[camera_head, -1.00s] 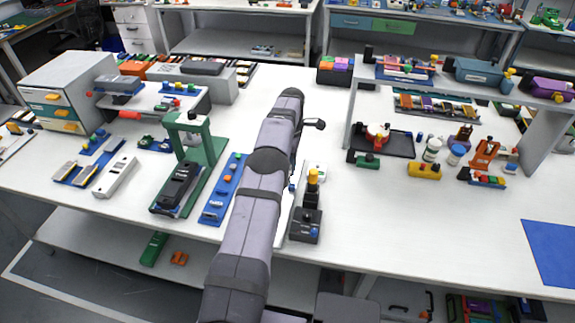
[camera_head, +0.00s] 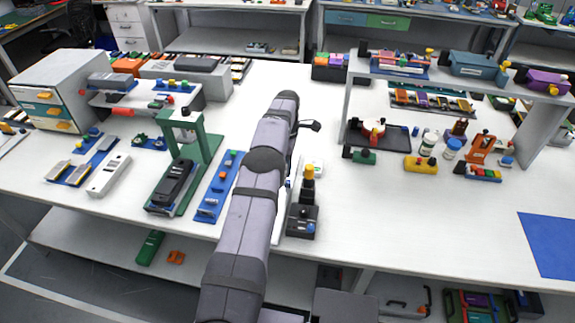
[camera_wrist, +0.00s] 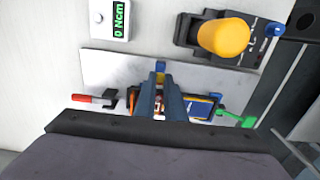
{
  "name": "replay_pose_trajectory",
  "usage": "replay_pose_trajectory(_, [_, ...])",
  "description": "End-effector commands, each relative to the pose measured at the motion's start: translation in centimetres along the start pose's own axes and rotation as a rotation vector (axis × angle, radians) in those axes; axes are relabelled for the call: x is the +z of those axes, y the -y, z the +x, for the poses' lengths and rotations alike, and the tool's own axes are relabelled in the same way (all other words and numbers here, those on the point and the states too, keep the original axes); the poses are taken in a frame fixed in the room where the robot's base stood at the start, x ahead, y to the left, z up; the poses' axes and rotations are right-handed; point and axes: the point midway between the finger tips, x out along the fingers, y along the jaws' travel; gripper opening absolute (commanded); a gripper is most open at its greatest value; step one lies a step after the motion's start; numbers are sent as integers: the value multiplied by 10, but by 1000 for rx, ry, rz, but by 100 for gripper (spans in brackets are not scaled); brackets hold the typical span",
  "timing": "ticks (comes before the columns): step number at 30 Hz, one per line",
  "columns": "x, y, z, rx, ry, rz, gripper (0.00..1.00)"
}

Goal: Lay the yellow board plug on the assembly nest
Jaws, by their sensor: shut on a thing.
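In the wrist view my gripper (camera_wrist: 160,82) points down over a pale grey plate (camera_wrist: 110,68), with its blue-grey fingers close together. A small yellow piece, apparently the yellow board plug (camera_wrist: 160,78), shows between the fingertips; most of it is hidden by them. The pale plate may be the assembly nest, but I cannot tell for certain. A blue block (camera_wrist: 203,104) and an orange part show beside the fingers, partly covered. I cannot tell whether the plug touches what is below. In the head view my arm hides the gripper and the plug.
A dark device (camera_head: 302,220) with a yellow knob (camera_wrist: 224,37) stands close to the right of my gripper. A small green-display meter (camera_wrist: 112,18) lies behind. A blue rack (camera_head: 210,205) and green press (camera_head: 205,150) stand left of my arm.

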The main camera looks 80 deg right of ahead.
Motion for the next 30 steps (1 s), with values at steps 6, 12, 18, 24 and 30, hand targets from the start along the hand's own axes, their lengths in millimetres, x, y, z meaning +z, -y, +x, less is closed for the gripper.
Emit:
replay_pose_trajectory(6, [0, 0, 13, 1, 0, 0, 0])
replay_pose_trajectory(12, [0, 0, 16, 2, 0, 0, 0])
replay_pose_trajectory(18, [0, 0, 15, 2, 0, 0, 0])
replay_pose_trajectory(24, [0, 0, 15, 2, 0, 0, 0])
replay_pose_trajectory(30, [0, 0, 15, 2, 0, 0, 0])
